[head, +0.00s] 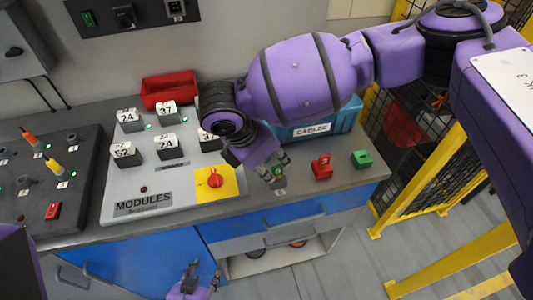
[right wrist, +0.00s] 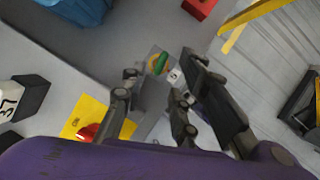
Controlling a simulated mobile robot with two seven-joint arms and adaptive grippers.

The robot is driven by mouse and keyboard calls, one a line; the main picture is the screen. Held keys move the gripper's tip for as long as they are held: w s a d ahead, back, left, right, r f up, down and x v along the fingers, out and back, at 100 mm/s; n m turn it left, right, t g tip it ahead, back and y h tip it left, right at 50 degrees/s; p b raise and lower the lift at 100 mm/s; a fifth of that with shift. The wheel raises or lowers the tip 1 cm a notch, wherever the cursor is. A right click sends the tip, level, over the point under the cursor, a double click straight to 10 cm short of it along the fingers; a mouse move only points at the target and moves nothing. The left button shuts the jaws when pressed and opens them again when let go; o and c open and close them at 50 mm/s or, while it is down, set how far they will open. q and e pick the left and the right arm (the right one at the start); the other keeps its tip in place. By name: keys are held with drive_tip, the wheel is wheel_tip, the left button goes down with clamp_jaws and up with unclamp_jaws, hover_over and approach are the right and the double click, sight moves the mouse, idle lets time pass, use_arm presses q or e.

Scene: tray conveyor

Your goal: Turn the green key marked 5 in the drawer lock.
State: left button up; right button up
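A small green key (right wrist: 158,63) stands at the drawer lock on the worktop's front edge; in the right wrist view it shows beyond and between my right fingers. Its marking is too small to read. In the head view the lock spot, with a small pale label (head: 279,182), is partly covered by my right gripper (head: 275,166). My right gripper (right wrist: 160,85) is open and empty, its fingers apart and pointing at the key, not visibly touching it. My left gripper (head: 199,279) is open and empty, low in front of the blue cabinet. A blue drawer (head: 300,213) lies below the lock.
A yellow plate with a red knob (head: 215,179) and the modules panel (head: 140,204) lie left. A blue bin (head: 345,118) stands behind. Yellow guard rails (head: 420,185) stand at right.

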sight(275, 166)
drive_tip(key=x, duration=0.2)
drive_tip(key=shift+w+d+f, duration=0.15)
drive_tip(key=shift+w+f, duration=0.1)
drive_tip(key=shift+f, duration=0.1)
use_arm(q)
drive_tip(key=shift+w+r, duration=0.1)
drive_tip(key=shift+w, duration=0.25)
use_arm(e)
drive_tip(key=shift+w+d+f, duration=0.15)
drive_tip(key=shift+f, duration=0.4)
clamp_jaws()
use_arm(q)
drive_tip(key=shift+r, duration=0.1)
use_arm(e)
drive_tip(key=shift+r, duration=0.1)
use_arm(q)
drive_tip(key=shift+w+r, duration=0.4)
drive_tip(key=shift+w, duration=0.05)
use_arm(e)
drive_tip(key=shift+w+m, duration=0.1)
drive_tip(key=shift+m, duration=0.5)
